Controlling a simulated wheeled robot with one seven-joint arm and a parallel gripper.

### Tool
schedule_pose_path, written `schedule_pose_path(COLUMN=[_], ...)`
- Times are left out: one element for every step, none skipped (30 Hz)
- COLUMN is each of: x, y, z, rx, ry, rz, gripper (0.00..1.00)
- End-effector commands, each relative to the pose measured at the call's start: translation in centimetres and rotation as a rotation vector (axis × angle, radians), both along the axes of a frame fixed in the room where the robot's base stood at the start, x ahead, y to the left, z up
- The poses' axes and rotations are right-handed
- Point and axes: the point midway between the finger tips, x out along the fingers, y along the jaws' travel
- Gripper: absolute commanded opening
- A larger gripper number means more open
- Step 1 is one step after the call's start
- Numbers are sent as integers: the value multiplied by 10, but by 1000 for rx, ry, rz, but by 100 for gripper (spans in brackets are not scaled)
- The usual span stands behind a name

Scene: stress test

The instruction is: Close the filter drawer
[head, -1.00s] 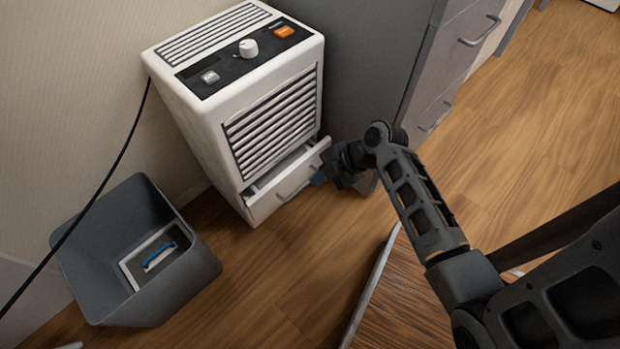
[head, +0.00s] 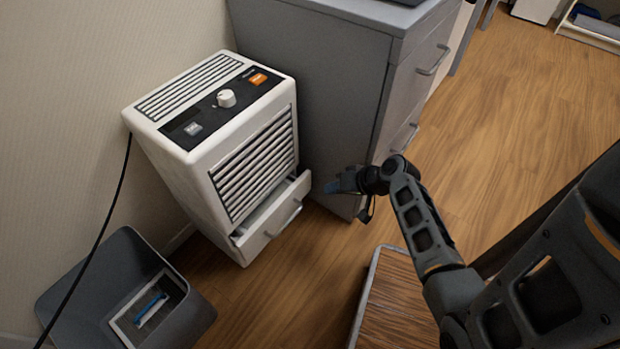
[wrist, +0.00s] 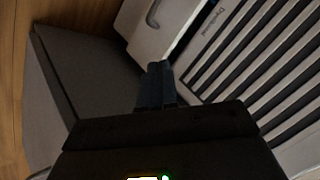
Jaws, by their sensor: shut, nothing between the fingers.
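The filter drawer (head: 270,232) is a white drawer with a bar handle at the bottom of a white air unit (head: 218,150). It stands partly out, with a dark gap behind its front. My gripper (head: 332,186) is shut and empty, just right of the drawer's right end, beside the grey cabinet. In the wrist view the shut fingertips (wrist: 155,70) point at the drawer's right end, and part of the drawer front (wrist: 155,28) and its handle show above them. The slatted grille (wrist: 255,65) is on the right. Whether the fingers touch the drawer I cannot tell.
A grey cabinet (head: 310,85) with handled drawers stands directly right of the unit. A grey bin (head: 75,285) holding a framed filter (head: 150,308) stands at the lower left. A black cord hangs on the left. A low wooden-topped piece (head: 395,305) stands in front.

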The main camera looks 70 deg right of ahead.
Motion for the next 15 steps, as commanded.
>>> schedule_pose_path(x=[-7, -10, -15, -18, -21, -24, -26, -29, -31, -32, -34, -34, -35, -34, -33], y=[-7, -11, -16, -19, -22, -26, -28, -30, -33, -34, -35, -36, -37, -37, -38], z=[1, 1, 0, 0, -1, -1, -1, -1, -2, -2, -2, -3, -3, -4, -6], rx=[73, 118, 176, 216, 254, 298, 328, 354, 383, 403, 417, 432, 440, 445, 449], ry=[-15, -25, -40, -52, -62, -76, -85, -94, -105, -111, -116, -121, -124, -126, -127], rz=[-109, -174, -255, -311, -363, -424, -464, -501, -541, -565, -585, -604, -613, -619, -624], gripper=[0, 0, 0, 0, 0, 0, 0, 0, 0, 0, 0, 0, 0, 0, 0])
